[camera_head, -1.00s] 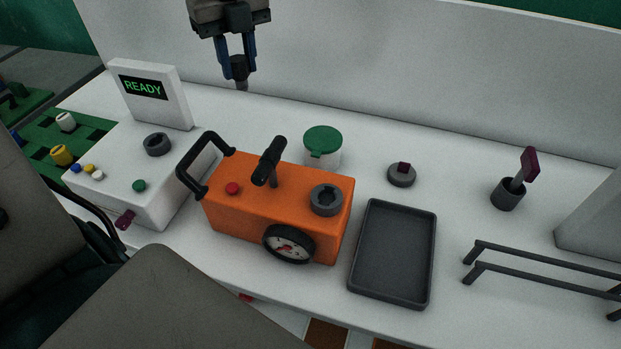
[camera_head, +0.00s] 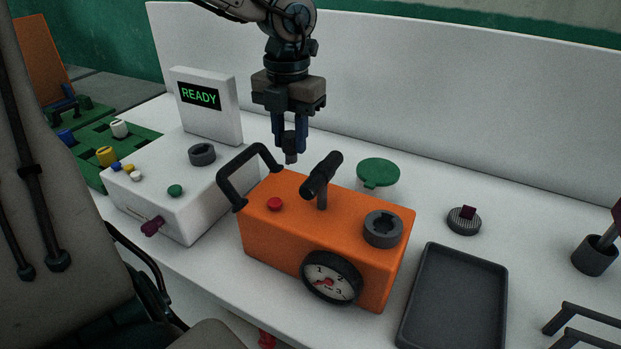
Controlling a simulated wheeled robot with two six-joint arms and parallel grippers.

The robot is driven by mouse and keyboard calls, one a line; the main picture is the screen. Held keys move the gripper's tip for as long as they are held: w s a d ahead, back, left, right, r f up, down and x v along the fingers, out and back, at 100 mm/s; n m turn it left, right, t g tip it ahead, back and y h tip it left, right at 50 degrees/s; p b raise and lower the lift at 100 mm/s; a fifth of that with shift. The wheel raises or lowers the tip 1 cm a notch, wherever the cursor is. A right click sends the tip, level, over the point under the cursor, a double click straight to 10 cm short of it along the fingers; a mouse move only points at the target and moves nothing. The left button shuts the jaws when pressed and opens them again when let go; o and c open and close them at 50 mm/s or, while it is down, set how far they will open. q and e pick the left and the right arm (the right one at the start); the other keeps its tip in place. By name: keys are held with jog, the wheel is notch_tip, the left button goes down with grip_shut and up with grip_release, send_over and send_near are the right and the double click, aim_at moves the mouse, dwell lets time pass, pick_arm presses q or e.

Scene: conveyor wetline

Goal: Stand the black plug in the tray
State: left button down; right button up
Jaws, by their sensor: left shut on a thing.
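My left gripper (camera_head: 290,136) comes down from the top of the view and is shut on a small dark plug (camera_head: 291,157). The plug points downward from the fingertips, and its upper part is hidden between them. The dark grey tray (camera_head: 503,305) lies on the white bench at lower right. Its visible floor is empty and its near edge is cut off. My right gripper is not in view.
A white box with a READY screen (camera_head: 200,96) stands left. A green-lidded pot (camera_head: 378,172) is behind the orange box, which has a gauge (camera_head: 332,278) and a socket (camera_head: 383,229). A round knob (camera_head: 464,221), a dark cup (camera_head: 595,256) and black rails (camera_head: 585,320) are right.

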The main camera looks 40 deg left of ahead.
aim_at(291, 161)
pick_arm(q)
notch_tip(291, 161, down, 2)
jog(key=shift+f, duration=0.1)
notch_tip(291, 161, down, 4)
jog(key=shift+r, duration=0.2)
jog(key=shift+f, duration=0.1)
jog(key=shift+f+b, duration=0.15)
jog(key=shift+b, duration=0.4)
jog(key=c, duration=1.1)
grip_release()
